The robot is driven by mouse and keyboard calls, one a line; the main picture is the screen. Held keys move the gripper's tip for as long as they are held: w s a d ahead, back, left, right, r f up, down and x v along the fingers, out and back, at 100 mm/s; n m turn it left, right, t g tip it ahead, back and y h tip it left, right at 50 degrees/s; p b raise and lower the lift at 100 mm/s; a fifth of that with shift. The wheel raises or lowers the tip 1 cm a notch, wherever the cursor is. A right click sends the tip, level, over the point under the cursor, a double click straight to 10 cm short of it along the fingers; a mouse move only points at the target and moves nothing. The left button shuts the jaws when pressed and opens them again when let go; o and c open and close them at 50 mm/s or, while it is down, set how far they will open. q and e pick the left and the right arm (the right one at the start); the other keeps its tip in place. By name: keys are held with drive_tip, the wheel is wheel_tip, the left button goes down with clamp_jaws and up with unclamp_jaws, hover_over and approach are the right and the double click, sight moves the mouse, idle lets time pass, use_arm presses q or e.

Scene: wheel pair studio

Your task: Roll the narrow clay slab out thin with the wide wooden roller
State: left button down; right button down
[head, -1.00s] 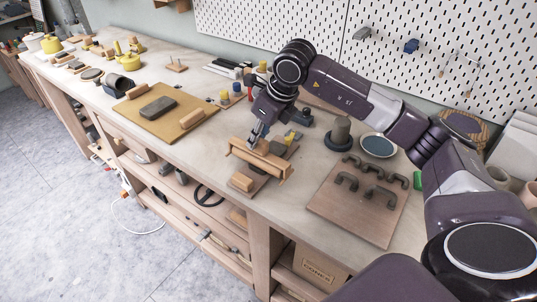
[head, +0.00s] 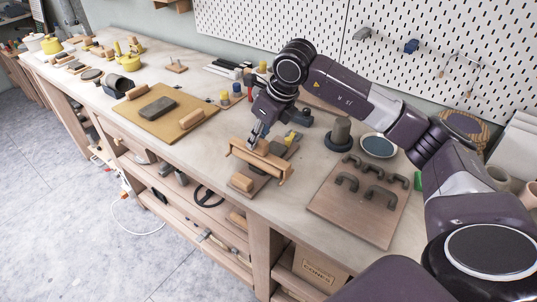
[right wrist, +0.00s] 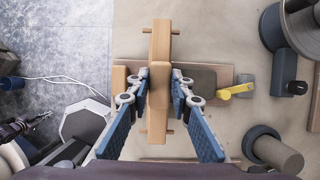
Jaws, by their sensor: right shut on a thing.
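My right gripper (right wrist: 160,92) is shut on the wide wooden roller (head: 262,163), gripping the block at its middle. In the right wrist view the roller (right wrist: 160,42) lies crosswise over a narrow board (right wrist: 226,72). The narrow clay slab (right wrist: 200,78), dark grey-brown, shows on that board to the right of the roller. The roller hides part of the slab, and I cannot tell whether they touch. In the head view the gripper and roller cover most of the slab. My left gripper is not in the head view.
A tan board (head: 150,127) with another dark slab (head: 158,107) and a small wooden roller (head: 192,119) lies to the left. A brown board (head: 340,215) with several dark handles lies to the right. A dark cylinder on a round base (head: 340,135) stands behind it.

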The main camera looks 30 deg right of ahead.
drive_tip(key=shift+w+d+f, duration=0.1)
drive_tip(key=shift+w+d, duration=0.2)
drive_tip(key=shift+d, duration=0.4)
drive_tip(key=shift+w+d+r, duration=0.1)
drive_tip(key=shift+w+d, duration=0.2)
drive_tip(key=shift+d, duration=0.45)
drive_tip(key=shift+w+d+f, duration=0.1)
drive_tip(key=shift+w+d, duration=0.2)
drive_tip(key=shift+d, duration=0.4)
drive_tip(key=shift+f+b, duration=0.1)
drive_tip(key=shift+b, duration=0.25)
drive_tip(key=d, duration=0.1)
drive_tip(key=w+d, duration=0.1)
drive_tip(key=d, duration=0.1)
drive_tip(key=shift+w, duration=0.1)
drive_tip(key=shift+a, duration=0.15)
drive_tip(key=shift+s+a+f, duration=0.1)
drive_tip(key=shift+s+a, duration=0.2)
drive_tip(key=shift+a, duration=0.4)
drive_tip(key=shift+s+a+r, duration=0.1)
drive_tip(key=shift+s+a, duration=0.15)
drive_tip(key=shift+a, duration=0.4)
drive_tip(key=shift+s+a+f, duration=0.1)
drive_tip(key=shift+s+a, duration=0.2)
drive_tip(key=shift+a, duration=0.4)
